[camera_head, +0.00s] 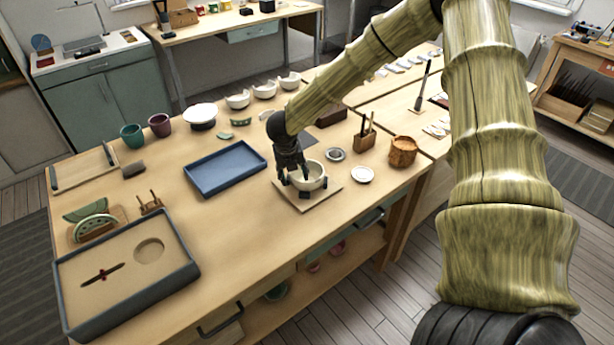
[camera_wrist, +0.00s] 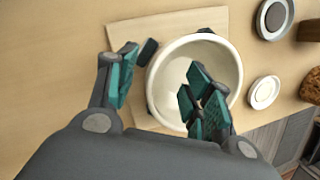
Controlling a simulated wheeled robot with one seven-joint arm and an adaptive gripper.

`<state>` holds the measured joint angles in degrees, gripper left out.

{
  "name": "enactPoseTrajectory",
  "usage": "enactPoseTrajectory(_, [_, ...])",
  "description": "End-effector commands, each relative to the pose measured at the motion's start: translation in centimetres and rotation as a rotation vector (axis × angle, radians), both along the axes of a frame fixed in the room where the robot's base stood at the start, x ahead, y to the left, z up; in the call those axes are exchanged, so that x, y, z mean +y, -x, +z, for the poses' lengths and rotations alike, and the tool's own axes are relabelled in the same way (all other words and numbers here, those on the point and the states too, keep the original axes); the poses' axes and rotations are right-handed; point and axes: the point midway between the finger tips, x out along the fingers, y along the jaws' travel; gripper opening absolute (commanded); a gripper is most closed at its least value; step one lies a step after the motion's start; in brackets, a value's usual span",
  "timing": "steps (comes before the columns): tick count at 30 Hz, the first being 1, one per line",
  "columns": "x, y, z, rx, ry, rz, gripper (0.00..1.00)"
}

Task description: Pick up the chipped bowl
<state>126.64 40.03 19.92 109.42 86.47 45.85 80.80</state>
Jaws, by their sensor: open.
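A cream bowl (camera_head: 316,178) stands upright on a square wooden board (camera_head: 302,203) near the table's front edge. It also shows in the wrist view (camera_wrist: 172,72), on the board (camera_wrist: 122,33); I cannot make out a chip in its rim. My gripper (camera_head: 291,181) is open at the bowl's left side. In the wrist view my gripper (camera_wrist: 158,88) has one finger outside the bowl's left wall and the other over its inside. I cannot tell whether either finger touches it. The right finger hides part of the bowl's interior.
Small dark blocks (camera_wrist: 148,52) sit around the bowl on the board. A blue tray (camera_head: 226,168) lies to the left. A small white dish (camera_head: 362,175), a round dark-centred dish (camera_head: 335,154) and a brown pot (camera_head: 403,151) stand to the right. Several white bowls (camera_head: 237,101) line the back.

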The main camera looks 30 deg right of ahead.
Motion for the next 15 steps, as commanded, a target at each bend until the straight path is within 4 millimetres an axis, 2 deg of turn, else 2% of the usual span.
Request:
enactPoseTrajectory(6, [-0.01,-0.02,-0.05,0.000,0.000,0.000,0.51])
enactPoseTrajectory(8, [-0.01,-0.02,-0.05,0.000,0.000,0.000,0.42])
enactPoseTrajectory(14, [0.00,-0.02,-0.04,0.000,0.000,0.000,0.05])
enactPoseTrajectory(15, [0.00,-0.01,-0.04,0.000,0.000,0.000,0.05])
